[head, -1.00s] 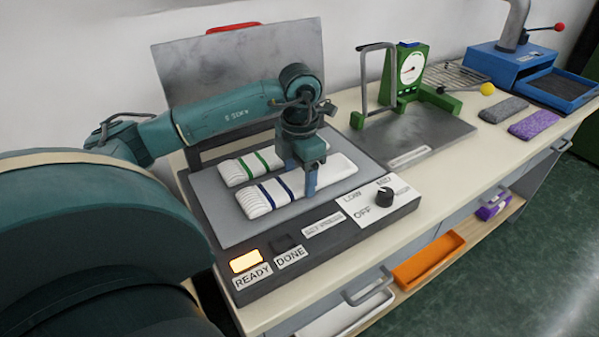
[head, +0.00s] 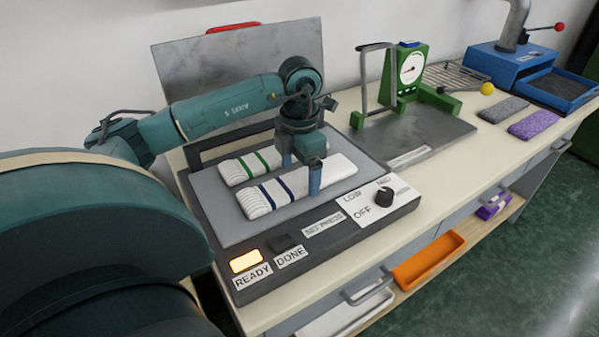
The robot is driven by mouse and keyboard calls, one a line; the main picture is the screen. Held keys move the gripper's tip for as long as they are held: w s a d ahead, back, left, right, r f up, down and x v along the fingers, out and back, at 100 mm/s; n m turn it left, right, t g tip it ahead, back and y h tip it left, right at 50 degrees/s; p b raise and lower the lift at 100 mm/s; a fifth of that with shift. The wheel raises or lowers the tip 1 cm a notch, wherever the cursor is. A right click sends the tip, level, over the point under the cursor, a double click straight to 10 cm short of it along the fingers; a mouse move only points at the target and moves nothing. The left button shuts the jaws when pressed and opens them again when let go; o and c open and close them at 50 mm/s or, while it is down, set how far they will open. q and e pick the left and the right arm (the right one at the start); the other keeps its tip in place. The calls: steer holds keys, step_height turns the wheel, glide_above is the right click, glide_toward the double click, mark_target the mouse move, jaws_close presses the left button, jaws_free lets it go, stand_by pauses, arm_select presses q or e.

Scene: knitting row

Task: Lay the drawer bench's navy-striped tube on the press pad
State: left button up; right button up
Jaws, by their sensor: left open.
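The navy-striped tube (head: 268,197), white and ribbed at one end, lies flat on the grey press pad (head: 222,217). A green-striped white tube (head: 240,167) lies beside it on the pad, on the far side. I cannot tell whether the fingers touch the tube. My right gripper is not in view.
The press lid (head: 245,75) stands raised behind the pad. A dial (head: 384,196) and a lit READY lamp (head: 246,261) are on its front. A green gauge stand (head: 408,72), grey and purple pieces (head: 535,124) and a blue machine (head: 520,68) stand to the right. An orange tray (head: 428,260) is below.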

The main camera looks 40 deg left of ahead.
mark_target(300, 179)
arm_select(q)
step_height(300, 179, up, 11)
steer(key=p, duration=0.1)
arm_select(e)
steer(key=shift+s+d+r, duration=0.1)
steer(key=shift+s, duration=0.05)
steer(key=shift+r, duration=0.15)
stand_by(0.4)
